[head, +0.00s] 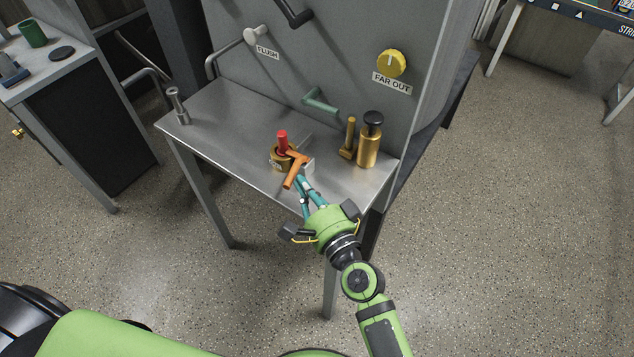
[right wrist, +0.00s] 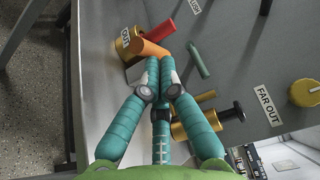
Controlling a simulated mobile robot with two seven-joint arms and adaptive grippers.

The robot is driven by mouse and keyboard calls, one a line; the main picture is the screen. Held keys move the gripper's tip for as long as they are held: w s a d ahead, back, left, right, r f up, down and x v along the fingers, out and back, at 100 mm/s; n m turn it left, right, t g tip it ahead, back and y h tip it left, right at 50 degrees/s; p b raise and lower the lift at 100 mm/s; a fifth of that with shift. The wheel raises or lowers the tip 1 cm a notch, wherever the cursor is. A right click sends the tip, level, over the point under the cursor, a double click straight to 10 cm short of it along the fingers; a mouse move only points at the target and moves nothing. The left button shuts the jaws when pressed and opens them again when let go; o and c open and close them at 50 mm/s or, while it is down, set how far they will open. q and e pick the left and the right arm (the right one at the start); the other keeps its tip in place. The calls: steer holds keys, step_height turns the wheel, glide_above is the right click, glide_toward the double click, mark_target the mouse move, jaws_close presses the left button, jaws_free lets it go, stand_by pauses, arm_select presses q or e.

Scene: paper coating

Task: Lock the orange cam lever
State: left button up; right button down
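The orange cam lever (head: 294,172) is an angled piece on a small fixture on the metal table, its free end pointing toward the table's front edge. It also shows in the right wrist view (right wrist: 152,49), just past my fingertips. A round brass part (head: 277,160) with lettering and a red upright handle (head: 282,141) are beside it. My right gripper (head: 300,178) has its teal fingers drawn together, close against the right side of the lever. No gap shows between the fingertips (right wrist: 160,64). Whether they touch the lever is unclear. My left gripper is out of view.
A brass cylinder with a black knob (head: 368,145) and a smaller brass lever (head: 349,138) stand to the right. A green handle (head: 321,103) and yellow knob (head: 391,63) are on the back panel. A grey post (head: 178,107) stands at the left corner. The table's left middle is clear.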

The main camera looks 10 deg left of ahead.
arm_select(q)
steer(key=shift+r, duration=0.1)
arm_select(e)
steer(key=shift+s+a, duration=0.2)
steer(key=shift+a, duration=0.35)
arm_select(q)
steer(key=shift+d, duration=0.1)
arm_select(e)
steer(key=shift+a+r, duration=0.1)
steer(key=shift+a, duration=0.05)
